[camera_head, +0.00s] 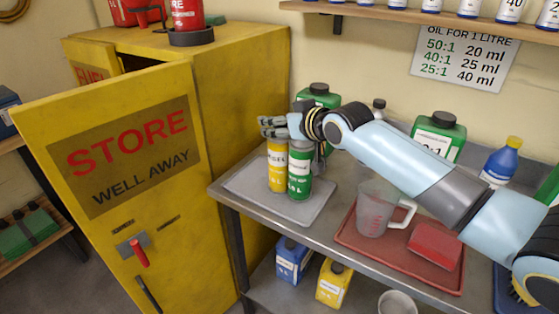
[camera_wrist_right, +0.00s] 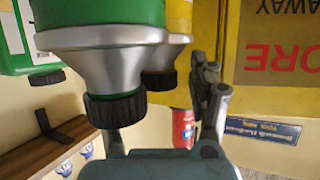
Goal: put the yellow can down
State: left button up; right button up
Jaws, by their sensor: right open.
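The yellow can (camera_head: 277,168) stands upright on a grey tray (camera_head: 316,208) at the left end of the steel bench. A green can (camera_head: 299,178) stands close at its right, partly covering it. My right gripper (camera_head: 275,127) is open at the cans' tops, its fingers pointing left. In the right wrist view, upside down, the green can (camera_wrist_right: 115,38) is nearest, with its black cap low between the fingers; the yellow can (camera_wrist_right: 180,16) shows behind it. One finger (camera_wrist_right: 211,100) is clear at right; the other is mostly hidden. I cannot tell whether the fingers touch either can. My left gripper is out of view.
A red tray (camera_head: 349,240) with a clear jug (camera_head: 376,210) and a red block (camera_head: 434,246) lies to the right. Green bottles (camera_head: 438,135) stand along the wall. A yellow cabinet (camera_head: 180,150) is left of the bench. The grey tray is bare at its left and front.

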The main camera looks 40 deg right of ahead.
jog(key=shift+w, duration=0.2)
jog(key=shift+s, duration=0.1)
jog(key=shift+c, duration=0.9)
jog(key=shift+f, duration=0.1)
grip_shut()
